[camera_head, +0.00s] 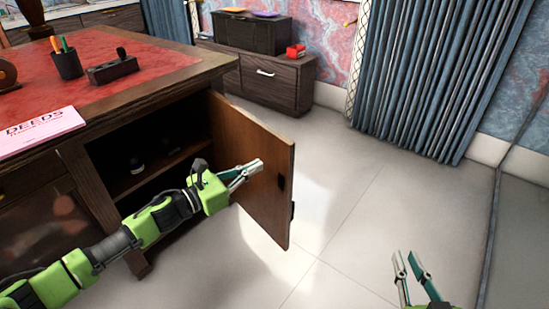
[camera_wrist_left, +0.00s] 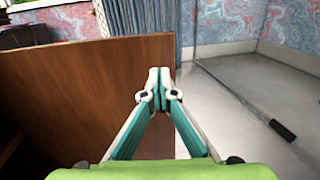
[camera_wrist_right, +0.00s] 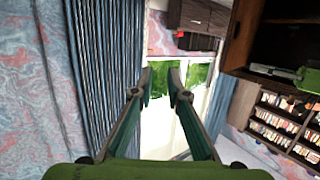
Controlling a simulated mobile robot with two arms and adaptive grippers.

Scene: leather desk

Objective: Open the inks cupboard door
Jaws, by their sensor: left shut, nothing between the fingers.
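The inks cupboard door (camera_head: 245,150) is a brown wooden panel on the desk's near side. It stands swung well out from the dark cupboard opening (camera_head: 125,145), with its inner face in view. My left gripper (camera_head: 258,166) is shut and empty, in front of that inner face near the free edge. In the left wrist view the door (camera_wrist_left: 75,95) fills the left side and the left gripper's closed tips (camera_wrist_left: 160,72) are at its edge; whether they touch cannot be told. My right gripper (camera_head: 410,258) is open and empty over the floor at lower right.
The desk (camera_head: 150,85) carries a pen cup (camera_head: 67,62), a dark stamp holder (camera_head: 112,68) and a pink deeds paper (camera_head: 40,130). Small items sit inside the cupboard. A low cabinet (camera_head: 265,85) and blue curtain (camera_head: 430,75) stand behind. The tiled floor right of the door is clear.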

